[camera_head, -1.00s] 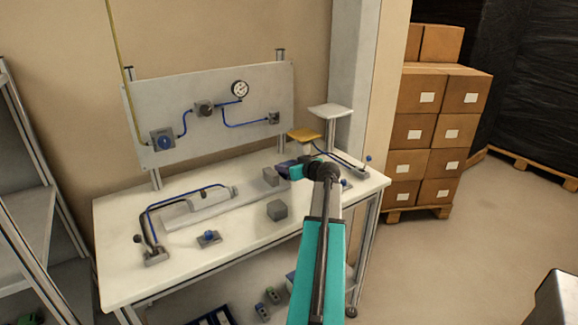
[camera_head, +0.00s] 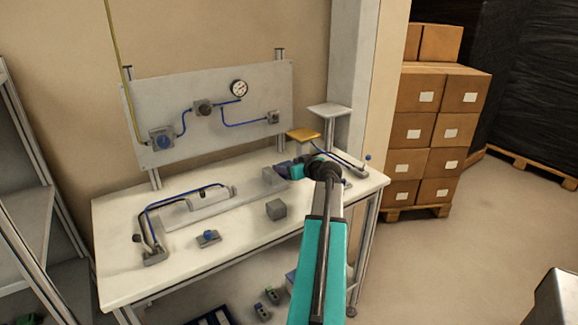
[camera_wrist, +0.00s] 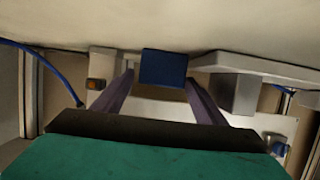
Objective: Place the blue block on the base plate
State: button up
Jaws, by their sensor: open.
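The blue block (camera_wrist: 163,69) shows in the wrist view between the two spread purple fingers of my gripper (camera_wrist: 162,82). The fingers stand on either side of it with gaps, and it looks to rest on the white table. In the head view my gripper (camera_head: 284,168) is low over the right part of the table, and I cannot make out the block apart from it. The grey base plate (camera_head: 183,217) lies along the table to the left. A grey block (camera_head: 270,179) stands at its right end; it also shows in the wrist view (camera_wrist: 235,93).
A loose grey cube (camera_head: 276,209) and a small blue-knobbed fitting (camera_head: 208,238) lie near the table front. The upright panel (camera_head: 185,130) backs the table. The front left of the table (camera_head: 125,270) is clear.

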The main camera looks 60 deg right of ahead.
jog(key=b+v, duration=0.1)
jog(key=v, duration=1)
jog(key=shift+b, duration=0.35)
jog(key=shift+f, duration=0.1)
